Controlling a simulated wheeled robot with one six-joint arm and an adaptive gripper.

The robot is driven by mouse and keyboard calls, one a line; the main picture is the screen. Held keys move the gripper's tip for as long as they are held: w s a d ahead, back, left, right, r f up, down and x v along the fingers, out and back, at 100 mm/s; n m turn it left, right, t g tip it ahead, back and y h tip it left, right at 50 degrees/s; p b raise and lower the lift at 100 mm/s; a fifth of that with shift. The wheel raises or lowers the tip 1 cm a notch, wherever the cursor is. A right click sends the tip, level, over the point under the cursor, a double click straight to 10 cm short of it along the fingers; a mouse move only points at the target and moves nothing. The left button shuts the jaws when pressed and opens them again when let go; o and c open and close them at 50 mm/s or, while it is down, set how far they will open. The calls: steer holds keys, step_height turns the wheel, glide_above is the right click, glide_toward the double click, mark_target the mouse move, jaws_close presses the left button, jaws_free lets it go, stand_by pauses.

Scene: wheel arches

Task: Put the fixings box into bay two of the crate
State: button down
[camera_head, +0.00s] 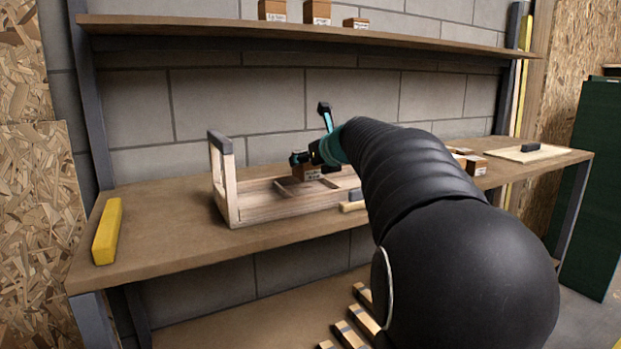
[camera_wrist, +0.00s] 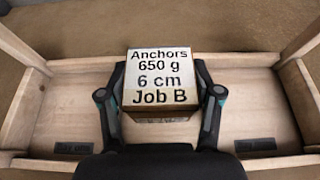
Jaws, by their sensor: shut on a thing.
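The fixings box (camera_wrist: 161,84) is a small brown carton with a white top label reading "Anchors 650 g 6 cm Job B". My gripper (camera_wrist: 160,100) is shut on it, one finger on each side. The box also shows in the head view (camera_head: 306,173), held upright at the crate. The crate (camera_head: 272,211) is a long, low wooden tray with a raised end post at left and a grey-topped handle. In the wrist view the crate floor (camera_wrist: 78,102) shows bare on both sides of the box. My gripper hides the dividers near it, so I cannot tell which bay is below.
A yellow bar (camera_head: 107,232) lies at the bench's left end. Small cartons (camera_head: 475,165) and a board with a dark block (camera_head: 531,148) are at the right. More cartons (camera_head: 317,12) stand on the shelf (camera_head: 230,29) above. My arm hides the crate's right part.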

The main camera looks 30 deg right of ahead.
mark_target(315, 173)
steer(key=shift+f+b, duration=0.85)
steer(key=shift+f, duration=1.05)
steer(key=shift+f, duration=0.1)
steer(key=shift+c, duration=1.1)
jaws_free()
steer(key=shift+f, duration=0.1)
steer(key=shift+s+r, duration=0.2)
steer(key=v, duration=1.1)
steer(key=shift+s+p, duration=0.25)
steer(key=shift+p, duration=0.1)
